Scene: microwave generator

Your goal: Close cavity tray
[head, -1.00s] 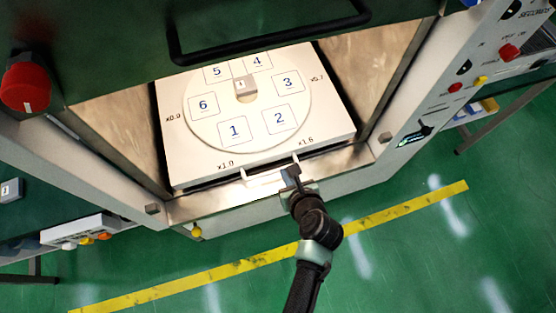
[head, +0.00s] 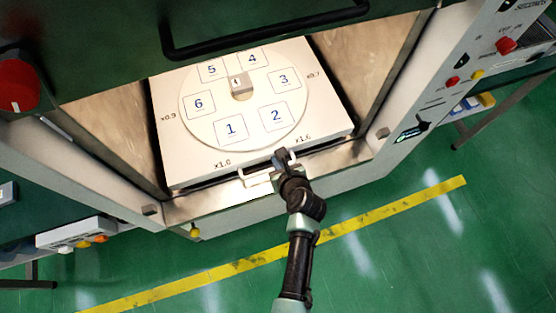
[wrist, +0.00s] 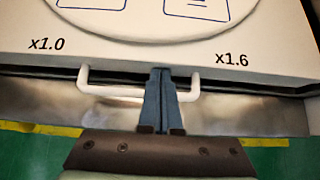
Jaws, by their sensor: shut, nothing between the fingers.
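The cavity tray (head: 180,167) is a white square slab with a round numbered plate (head: 205,130) on it, inside the open cavity. Its white handle (head: 256,180) is at the front edge, and the handle also shows in the wrist view (wrist: 100,89). My gripper (head: 284,157) is shut and empty at the tray's front edge, over the right part of the handle. In the wrist view the closed fingertips (wrist: 161,70) reach across the handle bar to the tray's edge. I cannot tell whether they touch it. The fingers hide part of the handle.
A small block (head: 239,82) sits at the plate's centre. Metal cavity walls (head: 377,60) flank the tray. A dark green door with a black bar handle (head: 265,36) hangs above. The control panel (head: 470,65) is on the right. Green floor in front is clear.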

